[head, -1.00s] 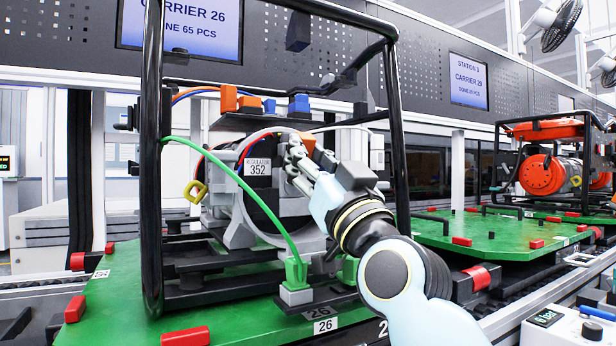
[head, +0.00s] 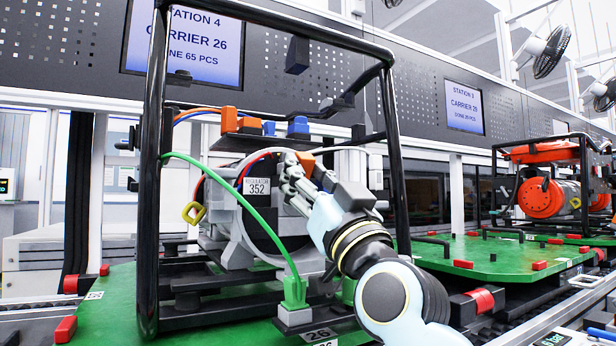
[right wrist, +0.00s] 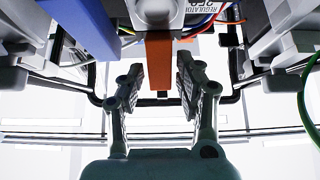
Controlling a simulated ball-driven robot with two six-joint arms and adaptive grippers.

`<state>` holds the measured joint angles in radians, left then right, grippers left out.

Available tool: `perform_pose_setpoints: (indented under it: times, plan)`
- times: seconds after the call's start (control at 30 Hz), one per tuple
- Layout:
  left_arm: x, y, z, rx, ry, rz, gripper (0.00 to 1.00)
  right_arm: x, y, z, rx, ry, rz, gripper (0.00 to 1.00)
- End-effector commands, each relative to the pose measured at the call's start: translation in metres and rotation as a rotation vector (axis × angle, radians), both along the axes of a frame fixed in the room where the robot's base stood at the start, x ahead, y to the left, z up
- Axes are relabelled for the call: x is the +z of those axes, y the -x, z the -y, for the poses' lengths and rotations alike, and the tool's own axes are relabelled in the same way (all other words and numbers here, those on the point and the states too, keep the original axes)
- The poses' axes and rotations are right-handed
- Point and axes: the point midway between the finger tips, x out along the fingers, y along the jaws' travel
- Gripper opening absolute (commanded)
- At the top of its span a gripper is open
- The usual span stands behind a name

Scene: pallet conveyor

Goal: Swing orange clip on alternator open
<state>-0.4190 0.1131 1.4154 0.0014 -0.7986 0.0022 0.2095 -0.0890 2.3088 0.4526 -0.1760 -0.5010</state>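The orange clip (head: 304,161) is at the upper right of the grey alternator (head: 235,232), inside the black tube frame. In the right wrist view the orange clip (right wrist: 159,62) reaches down between my right fingers. My right gripper (head: 290,172) is at the clip from the front right and partly covers it and the alternator. In the right wrist view my right gripper (right wrist: 160,88) is open, with a narrow gap on each side of the clip. My left gripper is not in view.
The black tube frame (head: 153,180) surrounds the alternator on a green pallet (head: 105,305). A green cable (head: 235,196) arcs across its front. Orange (head: 229,119) and blue (head: 299,127) connectors sit above. Another pallet (head: 480,256) stands to the right.

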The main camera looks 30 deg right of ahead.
Motion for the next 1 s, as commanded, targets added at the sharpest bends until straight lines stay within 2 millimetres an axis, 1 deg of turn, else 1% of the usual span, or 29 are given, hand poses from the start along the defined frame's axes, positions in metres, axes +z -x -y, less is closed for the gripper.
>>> perform_pose_setpoints:
  times: [0.03,0.07,0.3,0.43,0.57,0.7,0.8,0.9,1.0]
  plan:
    - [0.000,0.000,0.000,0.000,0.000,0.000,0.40,0.000,0.000,0.000,0.000,0.000,0.000,0.43]
    - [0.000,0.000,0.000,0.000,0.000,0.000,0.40,0.000,0.000,0.000,0.000,0.000,0.000,0.46]
    - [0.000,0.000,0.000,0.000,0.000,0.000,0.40,0.000,0.000,0.000,0.000,0.000,0.000,0.46]
    - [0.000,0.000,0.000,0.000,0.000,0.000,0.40,0.009,0.000,-0.001,0.002,0.002,0.004,0.46]
    - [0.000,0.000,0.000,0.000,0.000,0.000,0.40,0.029,0.001,0.000,-0.002,0.002,0.006,0.46]
    - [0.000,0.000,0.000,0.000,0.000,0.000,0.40,0.060,0.001,0.000,-0.001,0.000,0.008,0.46]
    - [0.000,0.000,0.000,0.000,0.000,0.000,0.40,0.078,0.000,0.000,-0.001,-0.001,0.006,0.46]
    - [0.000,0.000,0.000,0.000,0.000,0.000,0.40,0.091,0.000,0.000,0.000,0.000,0.005,0.46]
    - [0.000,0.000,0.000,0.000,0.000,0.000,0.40,0.098,0.000,0.000,-0.001,-0.001,0.002,0.46]
